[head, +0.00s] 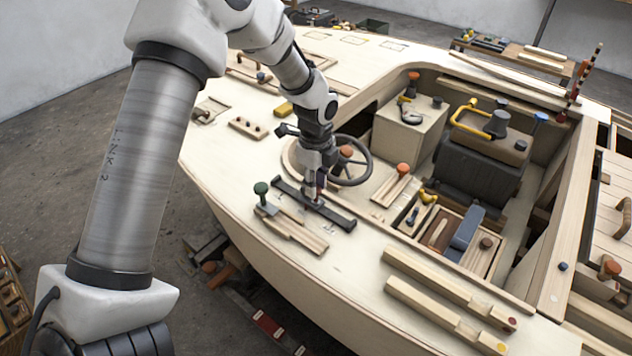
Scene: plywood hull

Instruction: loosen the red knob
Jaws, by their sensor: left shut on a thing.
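My left gripper (314,192) reaches down onto the deck, over the middle of a long dark bar (337,214). It is shut on the red knob (321,181), of which only a small reddish patch shows between the fingers. The fingers hide the rest of the knob and the place where it meets the bar. I cannot tell from this view how far the knob is turned. My right gripper is not in view.
A dark handwheel (367,165) with an orange knob (346,151) stands close behind the gripper. A green-topped knob (261,188) stands to the left. Wooden strips (294,235) lie in front. An open cockpit with a dark seat (478,168) lies to the right.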

